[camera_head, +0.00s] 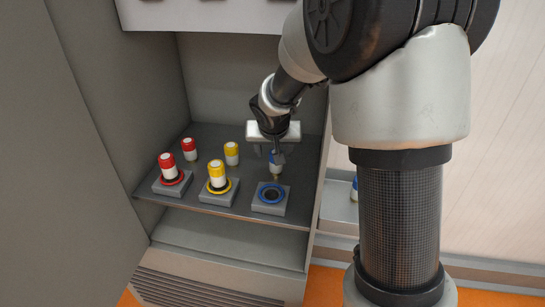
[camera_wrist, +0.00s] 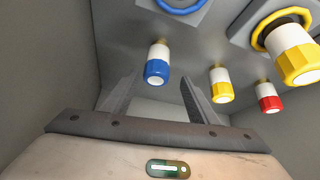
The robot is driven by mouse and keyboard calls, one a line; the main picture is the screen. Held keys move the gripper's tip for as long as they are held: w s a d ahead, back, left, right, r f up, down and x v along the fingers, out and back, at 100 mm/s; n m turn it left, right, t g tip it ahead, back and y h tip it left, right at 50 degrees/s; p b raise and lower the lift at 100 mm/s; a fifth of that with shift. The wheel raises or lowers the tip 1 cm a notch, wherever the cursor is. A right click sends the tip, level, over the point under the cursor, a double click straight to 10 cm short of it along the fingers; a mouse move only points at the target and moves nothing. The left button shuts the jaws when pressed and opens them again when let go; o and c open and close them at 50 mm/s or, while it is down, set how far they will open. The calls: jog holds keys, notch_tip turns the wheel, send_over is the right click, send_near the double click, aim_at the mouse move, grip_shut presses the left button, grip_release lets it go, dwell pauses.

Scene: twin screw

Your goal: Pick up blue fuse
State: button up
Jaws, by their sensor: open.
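A blue-and-white fuse (camera_head: 276,158) is at the right rear of the cabinet shelf, just under my gripper (camera_head: 277,149). In the wrist view the blue fuse (camera_wrist: 157,66) shows close to the opening between my fingertips (camera_wrist: 160,82), nearer the left finger. My gripper is open, and I see no clear contact with the fuse. The gripper partly hides the fuse's top in the head view. In front of it is a grey block with an empty blue-ringed socket (camera_head: 271,194).
Loose red (camera_head: 189,149) and yellow (camera_head: 232,153) fuses stand left of the gripper. Seated red (camera_head: 167,166) and yellow (camera_head: 217,176) fuses are in sockets at the front. Cabinet walls (camera_head: 85,130) enclose the shelf. Another blue item (camera_head: 354,188) shows outside, right, partly hidden by my arm.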

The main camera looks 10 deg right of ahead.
aim_at(274, 170)
jog(key=shift+d+x, duration=0.2)
jog(key=shift+x, duration=1.5)
jog(key=shift+d+x, duration=0.15)
jog(key=shift+x, duration=1.5)
jog(key=c, duration=1.1)
